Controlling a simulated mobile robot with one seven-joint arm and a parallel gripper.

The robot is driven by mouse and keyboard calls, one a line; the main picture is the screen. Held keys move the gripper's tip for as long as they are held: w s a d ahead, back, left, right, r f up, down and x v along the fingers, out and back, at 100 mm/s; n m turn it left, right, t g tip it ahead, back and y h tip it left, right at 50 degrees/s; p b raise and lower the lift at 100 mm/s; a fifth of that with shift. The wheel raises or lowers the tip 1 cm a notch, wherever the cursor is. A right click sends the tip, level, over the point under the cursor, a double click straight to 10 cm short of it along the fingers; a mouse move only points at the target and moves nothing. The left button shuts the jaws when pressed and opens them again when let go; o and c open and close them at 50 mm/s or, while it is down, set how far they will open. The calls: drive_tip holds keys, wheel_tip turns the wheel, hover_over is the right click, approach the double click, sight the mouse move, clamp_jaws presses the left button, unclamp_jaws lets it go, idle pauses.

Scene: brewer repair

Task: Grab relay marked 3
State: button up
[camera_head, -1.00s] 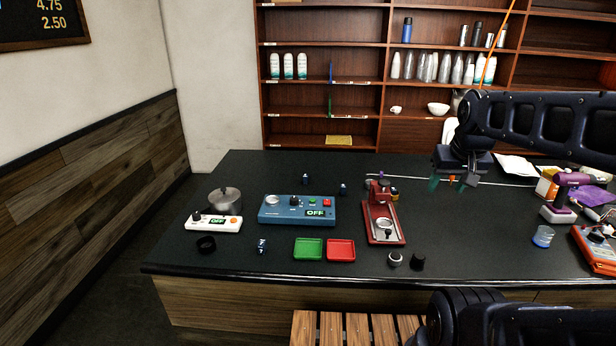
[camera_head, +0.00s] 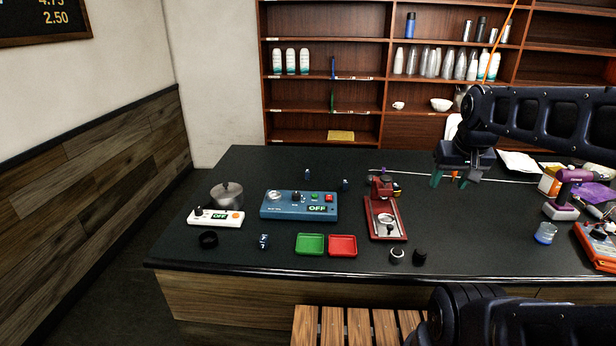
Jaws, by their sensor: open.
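Small dark-blue blocks that look like relays lie on the black counter: one (camera_head: 263,241) with white marks at the front left, one (camera_head: 308,174) behind the blue control box, and one (camera_head: 345,185) behind its right end. Their numbers are too small to read, so I cannot tell which is marked 3. My gripper (camera_head: 454,179) is open and empty. It hangs over the back right of the counter, right of the red brewer-like machine (camera_head: 385,218) and apart from the blocks.
The blue box (camera_head: 299,205) and a white box (camera_head: 216,217) both read OFF. A pot (camera_head: 226,195), a black ring (camera_head: 208,239), green (camera_head: 310,244) and red (camera_head: 343,246) trays and two knobs (camera_head: 397,255) stand around. A purple tool (camera_head: 568,190) and orange meter (camera_head: 597,247) crowd the right.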

drive_tip(key=w+a+r+m, duration=0.25)
drive_tip(key=w+r, duration=0.25)
drive_tip(key=w, duration=0.4)
drive_tip(key=m+g+h, duration=0.2)
drive_tip(key=m+g, duration=0.3)
drive_tip(key=m, duration=1)
hover_over(308, 171)
drive_tip(key=a, duration=0.2)
wheel_tip(308, 171, down, 20)
drive_tip(key=shift+d+f, duration=0.25)
drive_tip(key=shift+f, duration=1.4)
drive_tip(key=shift+d+f, duration=0.3)
drive_tip(key=shift+f, duration=1.4)
drive_tip(key=shift+d+f, duration=0.25)
drive_tip(key=shift+f, duration=1.4)
drive_tip(key=c, duration=1.1)
drive_tip(key=shift+o, duration=0.2)
drive_tip(key=shift+r, duration=0.1)
